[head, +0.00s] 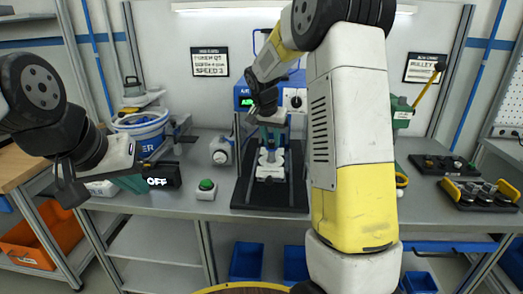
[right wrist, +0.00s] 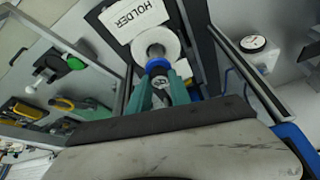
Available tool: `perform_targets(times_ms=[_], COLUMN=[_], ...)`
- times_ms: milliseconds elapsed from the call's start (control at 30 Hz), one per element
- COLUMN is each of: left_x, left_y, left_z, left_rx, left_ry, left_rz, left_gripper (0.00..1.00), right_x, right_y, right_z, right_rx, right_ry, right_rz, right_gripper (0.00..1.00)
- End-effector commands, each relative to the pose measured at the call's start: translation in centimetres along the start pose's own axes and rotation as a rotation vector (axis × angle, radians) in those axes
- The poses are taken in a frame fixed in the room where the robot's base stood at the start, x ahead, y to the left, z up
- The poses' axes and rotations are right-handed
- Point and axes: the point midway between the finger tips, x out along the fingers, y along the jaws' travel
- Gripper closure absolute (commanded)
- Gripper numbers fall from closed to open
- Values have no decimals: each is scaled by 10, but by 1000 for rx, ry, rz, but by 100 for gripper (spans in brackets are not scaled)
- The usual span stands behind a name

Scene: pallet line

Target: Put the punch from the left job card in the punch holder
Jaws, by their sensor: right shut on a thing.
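The left job card (head: 210,61) hangs on the back wall; its small print is only partly readable. My right gripper (head: 272,132) points down over the press in the middle of the bench. In the right wrist view its teal fingers (right wrist: 158,92) are shut on a punch with a blue collar (right wrist: 157,65). The punch lines up with the white round punch holder (right wrist: 146,42), beside a label reading HOLDER (right wrist: 138,17). I cannot tell how deep the punch sits in it. My left gripper (head: 128,182) hangs at the bench's left; its finger opening is unclear.
A green push button (head: 206,186) and a dark box reading OFF (head: 162,178) stand left of the press base (head: 243,190). A blue bucket (head: 141,128) is at the back left. A tray with yellow handles (head: 470,204) and a black rack (head: 428,170) are at the right.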

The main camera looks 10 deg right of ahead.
Motion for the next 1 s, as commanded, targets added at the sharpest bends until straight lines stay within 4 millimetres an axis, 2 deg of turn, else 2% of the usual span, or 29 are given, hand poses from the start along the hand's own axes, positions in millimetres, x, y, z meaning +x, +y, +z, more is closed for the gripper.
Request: perform_targets(times_ms=[167, 367, 700, 733, 800, 833, 1000], left_x=[0, 0, 0, 0, 0, 0, 0], left_y=[0, 0, 0, 0, 0, 0, 0], left_z=[0, 0, 0, 0, 0, 0, 0], left_rx=[0, 0, 0, 0, 0, 0, 0], left_ry=[0, 0, 0, 0, 0, 0, 0], left_rz=[0, 0, 0, 0, 0, 0, 0], left_gripper=[100, 100, 100, 100, 100, 100, 100], right_x=[13, 38, 41, 41, 41, 41, 41], right_y=[0, 0, 0, 0, 0, 0, 0], right_z=[6, 16, 17, 17, 17, 17, 17], right_rx=[0, 0, 0, 0, 1, 1, 1], right_ry=[-1, -1, 1, 1, 1, 1, 1], right_rz=[0, 0, -2, -2, -1, -1, -1], right_gripper=[100, 100, 100, 72, 58, 54, 54])
